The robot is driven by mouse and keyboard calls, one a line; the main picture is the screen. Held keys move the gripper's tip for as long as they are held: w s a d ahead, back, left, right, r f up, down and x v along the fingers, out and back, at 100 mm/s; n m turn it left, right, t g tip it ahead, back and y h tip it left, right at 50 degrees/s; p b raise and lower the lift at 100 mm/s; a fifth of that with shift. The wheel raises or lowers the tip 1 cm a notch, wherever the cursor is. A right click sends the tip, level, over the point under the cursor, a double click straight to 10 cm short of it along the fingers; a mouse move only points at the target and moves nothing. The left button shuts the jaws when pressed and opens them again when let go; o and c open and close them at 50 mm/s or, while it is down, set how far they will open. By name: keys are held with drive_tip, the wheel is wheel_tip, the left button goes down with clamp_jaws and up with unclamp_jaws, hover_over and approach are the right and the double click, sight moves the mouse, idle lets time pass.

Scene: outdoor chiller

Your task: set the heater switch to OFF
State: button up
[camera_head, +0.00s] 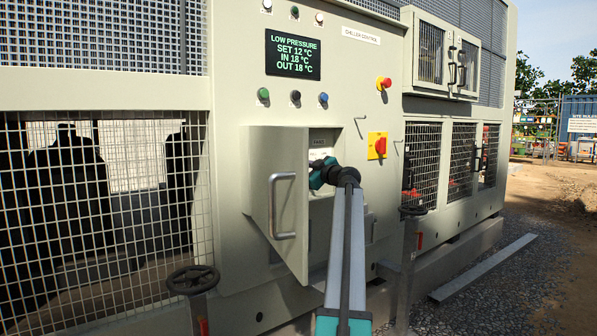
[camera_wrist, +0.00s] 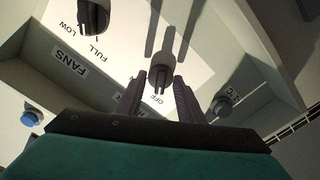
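The heater switch (camera_wrist: 160,75) is a dark knob on a white label plate in the wrist view. Its grip runs roughly up and down in the picture, with its lower end near the word OFF. I cannot tell which end is its pointer. The HEATER lettering is partly hidden by a finger. My gripper (camera_wrist: 160,88) is open, one finger on each side of the knob; contact is not clear. In the head view, my gripper (camera_head: 322,172) reaches into the open control box (camera_head: 321,139), and the heater switch is hidden.
The box door (camera_head: 262,190) stands open left of my arm. A fans knob (camera_wrist: 93,15) sits nearby, with a blue button (camera_wrist: 31,118) and a round dark-and-grey control (camera_wrist: 222,104) at the sides. A red rotary switch (camera_head: 380,146) is on the panel outside, right of the box.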

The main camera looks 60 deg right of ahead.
drive_tip(key=o, duration=0.5)
drive_tip(key=shift+a, duration=0.1)
drive_tip(key=b+v, duration=0.2)
drive_tip(key=v, duration=0.4)
drive_tip(key=shift+s+a, duration=0.15)
drive_tip(key=shift+s, duration=0.2)
drive_tip(key=shift+s, duration=0.1)
idle(0.3)
drive_tip(key=shift+p+v, duration=1.9)
drive_tip(key=shift+v, duration=4.9)
drive_tip(key=shift+f, duration=0.1)
